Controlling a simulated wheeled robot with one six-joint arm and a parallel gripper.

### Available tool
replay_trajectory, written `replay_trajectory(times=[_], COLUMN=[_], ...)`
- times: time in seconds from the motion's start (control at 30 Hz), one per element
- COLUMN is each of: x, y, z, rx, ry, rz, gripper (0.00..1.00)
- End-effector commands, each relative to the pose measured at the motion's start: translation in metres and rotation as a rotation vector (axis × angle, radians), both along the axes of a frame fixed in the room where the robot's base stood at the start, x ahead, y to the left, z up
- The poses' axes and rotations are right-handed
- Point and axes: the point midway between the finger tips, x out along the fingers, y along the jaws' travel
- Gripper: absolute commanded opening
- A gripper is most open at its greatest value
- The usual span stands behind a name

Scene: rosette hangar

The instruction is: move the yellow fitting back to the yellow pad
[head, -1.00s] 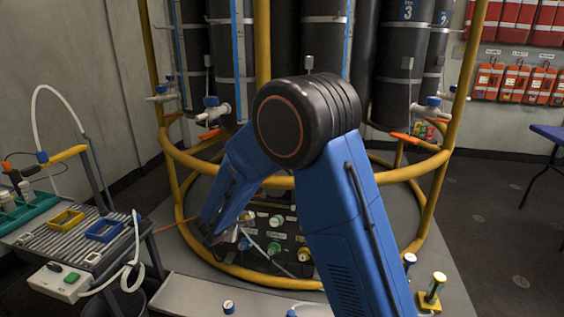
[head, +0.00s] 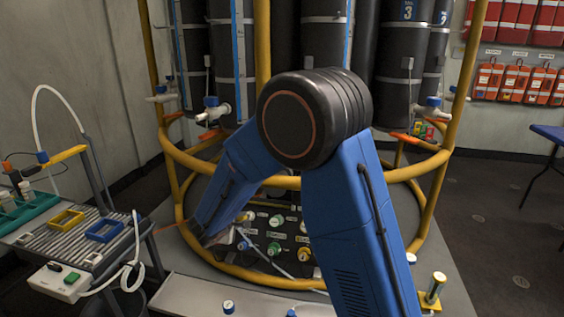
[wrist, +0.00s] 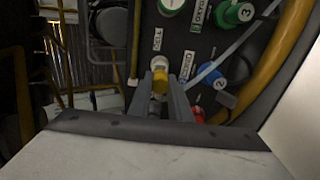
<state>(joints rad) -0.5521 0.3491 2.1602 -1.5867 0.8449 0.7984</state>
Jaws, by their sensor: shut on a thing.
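In the wrist view, my gripper (wrist: 164,99) is shut on the yellow fitting (wrist: 160,77), a small yellow piece between the fingertips. A white part shows at its far end, in front of the dark panel. I cannot tell whether the fitting touches the panel. In the head view, my arm hides the fitting and most of the gripper. A yellow square-framed pad (head: 66,220) lies on the ribbed bench at the left, with nothing visible in it.
A blue square frame (head: 104,230) lies beside the yellow one. The dark panel (head: 287,234) carries several coloured, labelled ports, inside a yellow pipe ring (head: 245,277). A white hose (head: 133,250) hangs by the bench. A capped cylinder stands on a yellow base (head: 430,303) at the right.

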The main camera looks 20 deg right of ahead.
Motion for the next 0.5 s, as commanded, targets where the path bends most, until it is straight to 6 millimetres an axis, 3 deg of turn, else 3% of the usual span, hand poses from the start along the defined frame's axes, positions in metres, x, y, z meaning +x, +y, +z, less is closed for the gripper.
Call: replay_trajectory(times=[0.5], x=[-0.012], y=[0.007], z=[0.010], rx=[0.000], ry=[-0.001], rz=[0.001], gripper=[0.00])
